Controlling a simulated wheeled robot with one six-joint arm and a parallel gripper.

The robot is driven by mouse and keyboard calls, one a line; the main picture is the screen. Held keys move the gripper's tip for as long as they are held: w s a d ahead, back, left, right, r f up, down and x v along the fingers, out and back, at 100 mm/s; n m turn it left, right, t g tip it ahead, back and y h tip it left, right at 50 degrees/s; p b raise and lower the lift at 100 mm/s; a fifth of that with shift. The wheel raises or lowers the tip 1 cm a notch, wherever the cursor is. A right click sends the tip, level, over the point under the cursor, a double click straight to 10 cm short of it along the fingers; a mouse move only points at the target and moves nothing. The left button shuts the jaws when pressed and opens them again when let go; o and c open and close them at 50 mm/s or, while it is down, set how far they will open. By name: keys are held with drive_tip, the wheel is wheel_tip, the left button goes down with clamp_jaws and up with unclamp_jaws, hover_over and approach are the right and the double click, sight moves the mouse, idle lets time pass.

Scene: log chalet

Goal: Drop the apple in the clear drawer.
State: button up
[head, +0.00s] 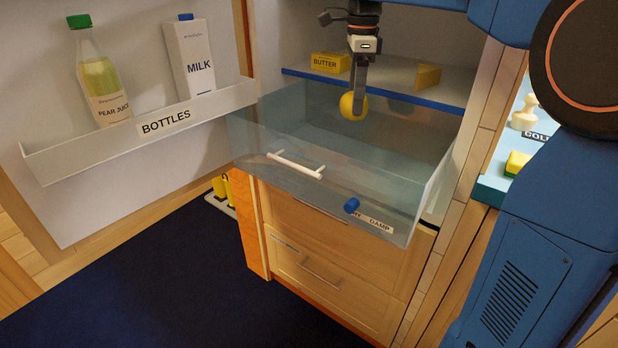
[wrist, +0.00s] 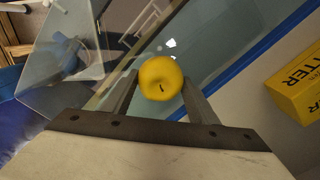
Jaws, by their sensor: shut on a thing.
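A yellow apple (head: 353,106) is held between the fingers of my gripper (head: 357,92). It also shows in the wrist view (wrist: 160,80), with a finger on each side of it. The clear drawer (head: 330,192) is pulled out of the fridge and has a white handle on its front. In the head view my gripper and the apple appear over the rear part of the drawer opening, near the blue-edged shelf. I cannot tell the exact height above the drawer. The drawer's wall also shows in the wrist view (wrist: 62,62).
A butter box (head: 330,63) and a yellow wedge (head: 428,77) sit on the shelf (head: 400,94) behind the drawer. The open fridge door on the left has a bottle rack (head: 100,142) with pear juice (head: 103,80) and milk (head: 190,60). A blue knob (head: 351,205) is on the drawer front.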

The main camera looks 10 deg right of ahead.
drive_tip(key=shift+f, duration=0.6)
